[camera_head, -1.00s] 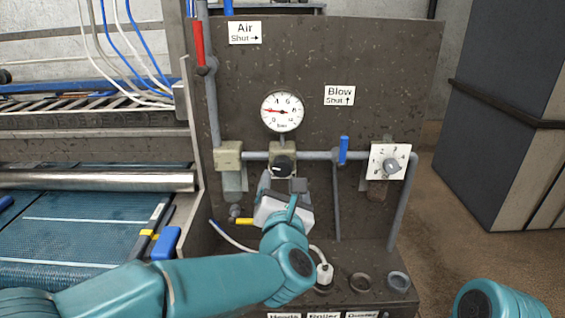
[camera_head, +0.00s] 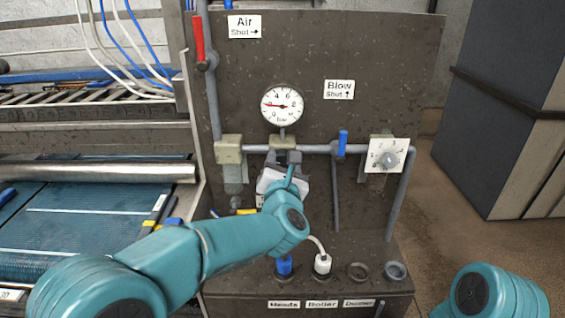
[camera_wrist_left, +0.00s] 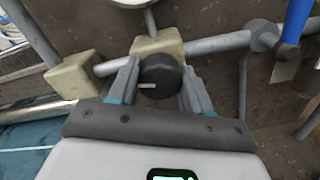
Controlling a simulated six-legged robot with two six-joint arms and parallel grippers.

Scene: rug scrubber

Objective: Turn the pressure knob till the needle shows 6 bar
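The pressure gauge (camera_head: 282,105) is a round white dial on the dark panel; its red needle points left, below the 4 and well short of the 6. The black pressure knob (camera_wrist_left: 160,75) sits on a beige block below it, its white mark pointing left in the wrist view. My left gripper (camera_wrist_left: 160,80) has one finger on each side of the knob, with little space; firm contact is not visible. In the head view the left gripper (camera_head: 282,170) hides the knob. My right gripper is out of view.
A blue lever (camera_head: 342,143) and a white numbered dial (camera_head: 389,156) are to the right on the pipe. A red lever (camera_head: 198,38) is at upper left. Blue and white plugs (camera_head: 322,263) stand on the ledge below. The rug machine's roller (camera_head: 90,172) lies left.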

